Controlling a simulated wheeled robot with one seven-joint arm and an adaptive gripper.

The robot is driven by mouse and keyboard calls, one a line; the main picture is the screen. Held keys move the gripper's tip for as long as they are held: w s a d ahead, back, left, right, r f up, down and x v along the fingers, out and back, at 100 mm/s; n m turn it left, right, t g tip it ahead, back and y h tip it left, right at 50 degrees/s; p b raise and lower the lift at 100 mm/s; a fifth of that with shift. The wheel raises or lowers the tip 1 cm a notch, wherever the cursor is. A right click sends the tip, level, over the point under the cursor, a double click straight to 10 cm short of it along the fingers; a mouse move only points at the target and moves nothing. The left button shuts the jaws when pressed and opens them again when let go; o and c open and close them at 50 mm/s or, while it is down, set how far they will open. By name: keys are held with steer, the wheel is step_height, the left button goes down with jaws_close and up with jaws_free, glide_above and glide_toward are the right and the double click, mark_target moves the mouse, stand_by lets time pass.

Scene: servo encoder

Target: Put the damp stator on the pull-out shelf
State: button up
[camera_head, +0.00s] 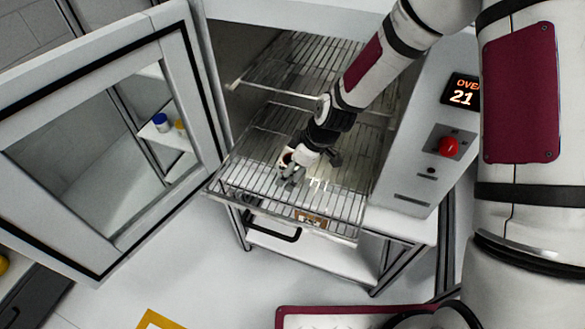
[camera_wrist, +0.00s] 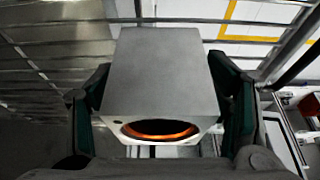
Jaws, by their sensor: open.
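The stator (camera_wrist: 155,70) is a grey block with a pale end and a round bore ringed in orange copper. In the wrist view it sits between the two dark, green-padded fingers of my gripper (camera_wrist: 160,92). The fingers are open, one on each side of it; I cannot tell whether they touch it. In the head view my gripper (camera_head: 291,172) points down low over the pull-out shelf (camera_head: 243,176), a wire rack drawn out of the open oven. The stator is small and partly hidden there. Whether it rests on the wires is unclear.
A higher wire rack (camera_head: 290,68) lies behind, inside the oven. The oven door (camera_head: 28,90) stands open at left. A control panel with a red knob (camera_head: 448,146) is at right. Small pale items (camera_head: 318,183) lie on the shelf; its left part looks bare.

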steer(key=s+d+r+m+t+h, duration=0.1)
steer(key=s+d+r+m, duration=0.15)
steer(key=d+r, duration=0.45)
steer(key=s+d+r+m+h, duration=0.2)
steer(key=s+d+r, duration=0.15)
steer(key=r, duration=0.65)
steer(key=s+d+r+m+t+h, duration=0.15)
steer(key=s+d+r, duration=0.25)
steer(key=r, duration=0.5)
steer(key=s+d+r+m, duration=0.2)
steer(key=s+r+m, duration=0.2)
steer(key=s, duration=0.3)
steer(key=s+d+r+m+t, duration=0.1)
steer(key=s+d+r+m, duration=0.2)
steer(key=s, duration=0.4)
steer(key=shift+d+r+m, duration=0.15)
steer(key=shift+r+m, duration=0.35)
steer(key=shift+r, duration=0.15)
steer(key=shift+c, duration=0.5)
